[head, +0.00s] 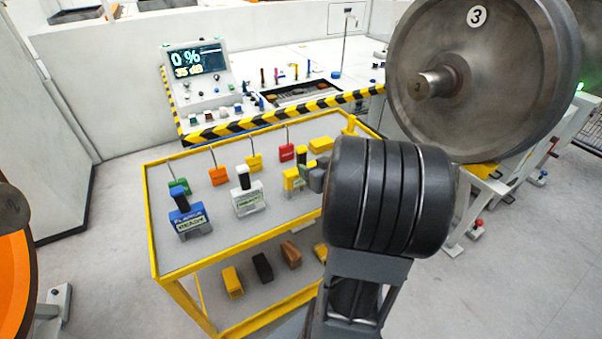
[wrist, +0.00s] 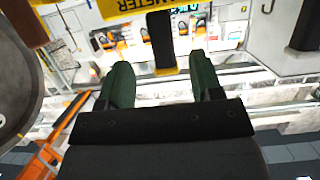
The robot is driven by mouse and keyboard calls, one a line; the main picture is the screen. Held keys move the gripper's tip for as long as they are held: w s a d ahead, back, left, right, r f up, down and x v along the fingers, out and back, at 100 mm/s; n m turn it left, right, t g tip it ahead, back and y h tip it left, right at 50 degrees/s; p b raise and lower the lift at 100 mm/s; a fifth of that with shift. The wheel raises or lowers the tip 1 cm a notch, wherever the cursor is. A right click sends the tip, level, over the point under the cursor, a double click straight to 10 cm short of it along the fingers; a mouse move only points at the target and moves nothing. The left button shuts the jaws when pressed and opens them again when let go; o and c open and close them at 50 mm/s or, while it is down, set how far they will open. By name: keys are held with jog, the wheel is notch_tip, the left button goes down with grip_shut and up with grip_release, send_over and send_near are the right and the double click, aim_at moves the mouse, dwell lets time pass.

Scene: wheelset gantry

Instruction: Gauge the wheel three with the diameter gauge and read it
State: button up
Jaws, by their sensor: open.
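Wheel three (head: 472,75) is a large grey steel disc with a round "3" label, upright at the right of the head view. The diameter gauge (head: 291,180) is yellow with a black upright handle and stands on the cart top. In the wrist view its yellow body (wrist: 112,8), lettered "METER", is at the top edge, with the black handle (wrist: 160,40) below it. My gripper (head: 316,178) is at the gauge in the head view. In the wrist view its green fingers (wrist: 160,70) are apart, one each side of the handle's end. My arm hides part of the cart.
The yellow-framed cart (head: 153,225) also bears a white gauge (head: 247,197) and a blue flange gauge (head: 189,215), left of the diameter gauge. Coloured tags on hooks stand behind them. A console with a screen (head: 196,60) is at the back.

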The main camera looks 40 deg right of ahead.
aim_at(303, 161)
jog(key=shift+x, duration=3.55)
jog(key=shift+a, duration=0.1)
grip_shut()
